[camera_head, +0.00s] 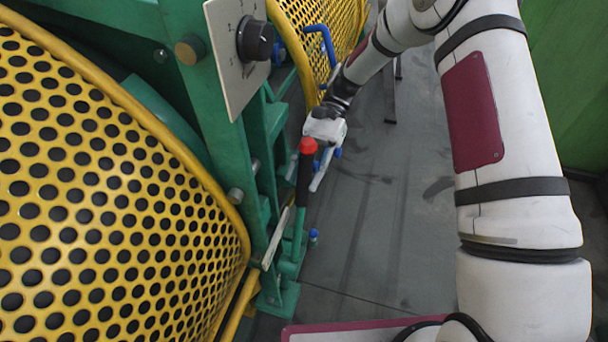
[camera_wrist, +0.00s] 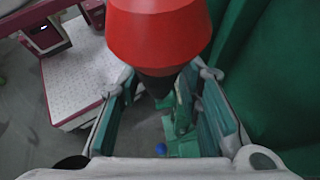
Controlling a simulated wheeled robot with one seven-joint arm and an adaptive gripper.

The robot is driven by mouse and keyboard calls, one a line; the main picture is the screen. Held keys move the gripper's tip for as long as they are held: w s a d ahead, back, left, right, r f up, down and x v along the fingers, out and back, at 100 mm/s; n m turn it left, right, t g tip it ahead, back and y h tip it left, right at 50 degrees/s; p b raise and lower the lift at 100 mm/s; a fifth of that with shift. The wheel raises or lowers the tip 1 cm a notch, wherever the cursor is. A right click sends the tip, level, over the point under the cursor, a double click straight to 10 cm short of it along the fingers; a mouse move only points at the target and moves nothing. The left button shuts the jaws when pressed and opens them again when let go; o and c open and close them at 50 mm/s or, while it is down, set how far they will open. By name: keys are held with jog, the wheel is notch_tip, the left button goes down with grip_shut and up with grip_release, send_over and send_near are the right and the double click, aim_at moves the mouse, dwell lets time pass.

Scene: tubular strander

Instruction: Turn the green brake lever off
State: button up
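The green brake lever (camera_head: 299,232) stands nearly upright on a green bracket beside the machine frame, with a black grip and a red knob (camera_head: 308,146) on top. In the wrist view the red knob (camera_wrist: 160,32) fills the upper middle, close to the camera, and hides part of the black grip below it. My gripper (camera_head: 309,176) is at the lever's upper end, just under the knob. In the wrist view my gripper (camera_wrist: 163,108) is open, one finger on each side of the lever, with gaps visible. The lever's lower part is partly hidden.
A yellow perforated guard (camera_head: 110,190) and the green frame (camera_head: 205,95) stand left of the lever. A grey panel with a black knob (camera_head: 255,40) is above. A blue handle (camera_head: 322,42) stands farther back. Grey floor (camera_head: 375,230) lies free to the right.

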jog(key=shift+o, duration=0.6)
jog(key=shift+s, duration=0.1)
jog(key=v, duration=1.2)
